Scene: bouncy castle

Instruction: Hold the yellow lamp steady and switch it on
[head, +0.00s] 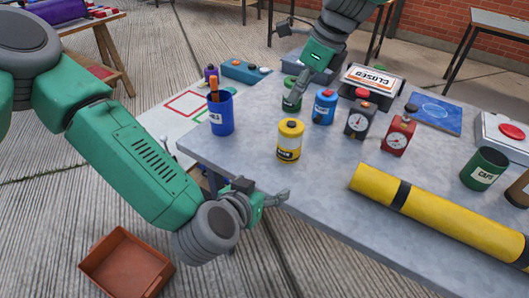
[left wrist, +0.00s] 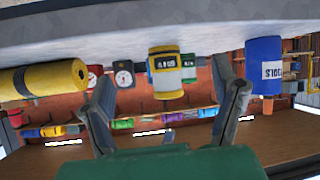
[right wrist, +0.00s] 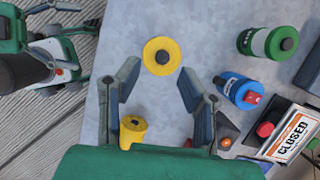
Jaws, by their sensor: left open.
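My left gripper (head: 277,198) is open and empty beside the table's near edge. In the left wrist view the lamp (left wrist: 166,72) shows upside down between its fingertips, farther off. My right gripper (head: 296,92) is open above the table near the green canister (head: 291,103). In the right wrist view its spread fingers frame the lamp's top from above, apparently without contact.
A blue cup (head: 222,114) stands left of the lamp; a blue canister (head: 324,108) and two dial timers (head: 398,134) stand right of it. A long yellow tube (head: 430,210) lies along the near edge. Bare tabletop surrounds the lamp. A brown bin (head: 127,264) is on the floor.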

